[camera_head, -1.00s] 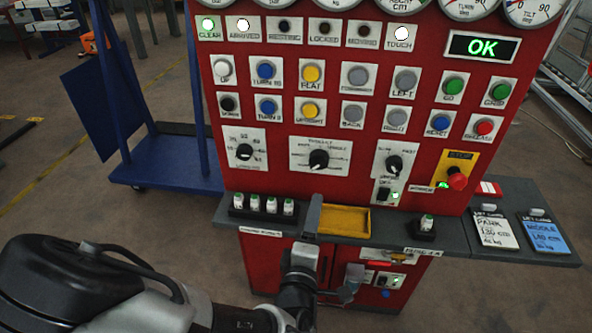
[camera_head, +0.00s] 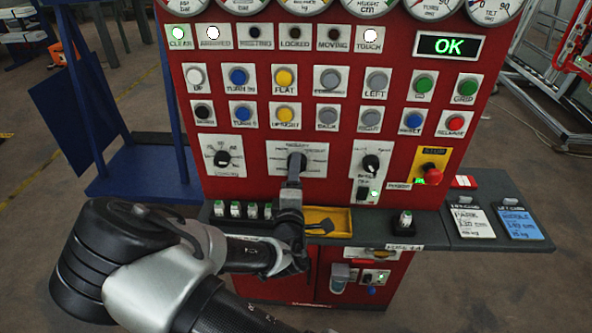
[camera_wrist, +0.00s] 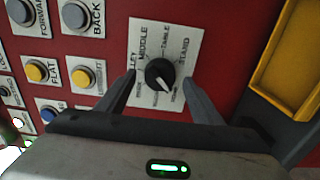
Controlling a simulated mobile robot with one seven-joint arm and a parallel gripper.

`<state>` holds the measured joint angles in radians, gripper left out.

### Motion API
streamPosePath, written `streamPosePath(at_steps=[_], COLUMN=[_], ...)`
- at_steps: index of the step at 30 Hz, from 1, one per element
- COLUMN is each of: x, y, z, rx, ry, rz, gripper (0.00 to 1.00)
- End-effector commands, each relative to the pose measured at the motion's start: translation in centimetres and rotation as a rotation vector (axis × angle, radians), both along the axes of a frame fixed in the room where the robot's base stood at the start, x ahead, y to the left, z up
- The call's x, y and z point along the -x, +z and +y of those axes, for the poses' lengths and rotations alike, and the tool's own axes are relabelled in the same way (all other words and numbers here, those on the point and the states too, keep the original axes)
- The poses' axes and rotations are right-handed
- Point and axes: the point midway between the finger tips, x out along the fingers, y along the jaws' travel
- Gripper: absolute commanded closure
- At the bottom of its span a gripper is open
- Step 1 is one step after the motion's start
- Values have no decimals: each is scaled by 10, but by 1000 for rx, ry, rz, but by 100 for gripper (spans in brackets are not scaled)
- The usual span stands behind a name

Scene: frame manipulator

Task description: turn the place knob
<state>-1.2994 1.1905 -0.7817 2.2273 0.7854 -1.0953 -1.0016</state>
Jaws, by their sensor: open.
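The place knob (camera_wrist: 160,74) is a round black dial on a white plate with printed place names, among them MIDDLE, TABLE and STAND. Its white pointer mark points down and slightly right in the wrist view. In the head view the knob's plate (camera_head: 316,153) is in the middle of the red panel, and my gripper hides most of the knob. My gripper (camera_wrist: 158,80) is open, with one finger on each side of the knob and a visible gap to it. In the head view my gripper (camera_head: 294,170) reaches up in front of the knob; contact cannot be told.
Other dials flank it, a left one (camera_head: 222,158) and a right one (camera_head: 371,163). Rows of push buttons sit above. A grey shelf (camera_head: 380,235) below holds a yellow tray (camera_head: 341,219) and small bottles. A red stop button (camera_head: 433,174) is at right.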

Motion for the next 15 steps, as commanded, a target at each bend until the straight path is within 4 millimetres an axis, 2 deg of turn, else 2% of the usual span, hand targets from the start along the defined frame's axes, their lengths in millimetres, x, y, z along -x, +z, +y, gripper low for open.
streamPosePath(at_steps=[6,14,15], x=[-15,-16,-16], y=[0,0,0], z=[-1,-1,-1], rx=[0,0,0], ry=[0,0,0], rz=[0,1,1], gripper=[39,39,44])
